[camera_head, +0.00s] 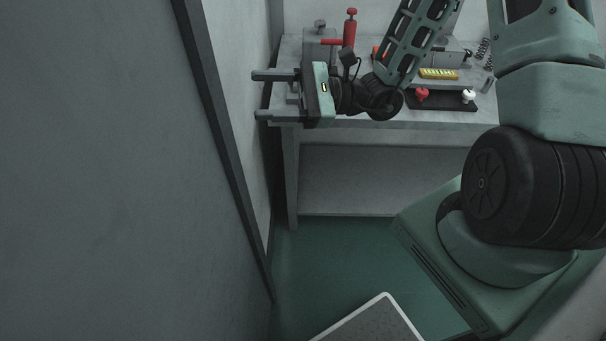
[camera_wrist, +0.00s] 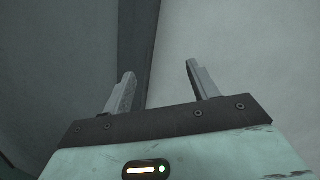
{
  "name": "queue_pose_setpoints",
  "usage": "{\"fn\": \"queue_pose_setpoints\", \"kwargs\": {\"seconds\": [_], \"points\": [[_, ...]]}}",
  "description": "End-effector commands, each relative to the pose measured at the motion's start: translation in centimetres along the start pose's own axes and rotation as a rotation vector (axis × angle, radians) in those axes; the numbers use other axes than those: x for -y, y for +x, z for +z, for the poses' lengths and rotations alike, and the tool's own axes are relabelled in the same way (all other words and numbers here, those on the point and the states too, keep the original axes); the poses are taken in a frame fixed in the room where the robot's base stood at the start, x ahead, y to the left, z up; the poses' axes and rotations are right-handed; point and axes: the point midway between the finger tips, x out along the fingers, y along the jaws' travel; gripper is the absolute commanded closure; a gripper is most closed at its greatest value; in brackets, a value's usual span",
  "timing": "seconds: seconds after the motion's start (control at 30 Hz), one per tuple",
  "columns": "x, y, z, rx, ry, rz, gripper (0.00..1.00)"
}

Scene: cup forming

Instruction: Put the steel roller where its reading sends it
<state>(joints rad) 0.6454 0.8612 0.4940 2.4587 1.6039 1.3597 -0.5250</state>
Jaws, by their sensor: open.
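My gripper (camera_head: 258,95) is open and points left, in front of the left end of the workbench (camera_head: 345,165) in the head view. Its two fingers stand apart with nothing between them. In the wrist view my gripper (camera_wrist: 160,72) also shows empty, facing bare grey walls. I cannot make out the steel roller in either view. My arm covers part of the bench top, so the roller may be hidden there. No reading can be made out.
A grey wall (camera_head: 110,170) stands close on the left. On the bench are a red upright tool (camera_head: 349,30), a yellow block (camera_head: 438,74), and a dark tray (camera_head: 445,103) with a red knob (camera_head: 422,94) and a white knob (camera_head: 468,96). Green floor (camera_head: 335,255) lies open in front.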

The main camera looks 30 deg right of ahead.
Motion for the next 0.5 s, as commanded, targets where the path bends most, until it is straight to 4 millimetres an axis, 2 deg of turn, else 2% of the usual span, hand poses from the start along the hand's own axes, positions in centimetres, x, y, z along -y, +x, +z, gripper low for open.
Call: {"fn": "queue_pose_setpoints", "kwargs": {"seconds": [0.03, 0.13, 0.2, 0.3, 0.4, 0.5], "points": [[-3.1, 1.8, 1.6, 0.009, -0.038, 0.183, 0.41], [-9.1, 3.1, 3.8, 0.011, -0.117, 0.521, 0.41], [-12.8, 3.0, 4.8, 0.002, -0.193, 0.749, 0.41], [-17.0, 1.7, 5.8, -0.023, -0.329, 1.054, 0.41], [-19.6, -0.1, 6.3, -0.056, -0.507, 1.33, 0.41], [-20.4, -1.8, 6.4, -0.093, -0.727, 1.567, 0.41]]}}
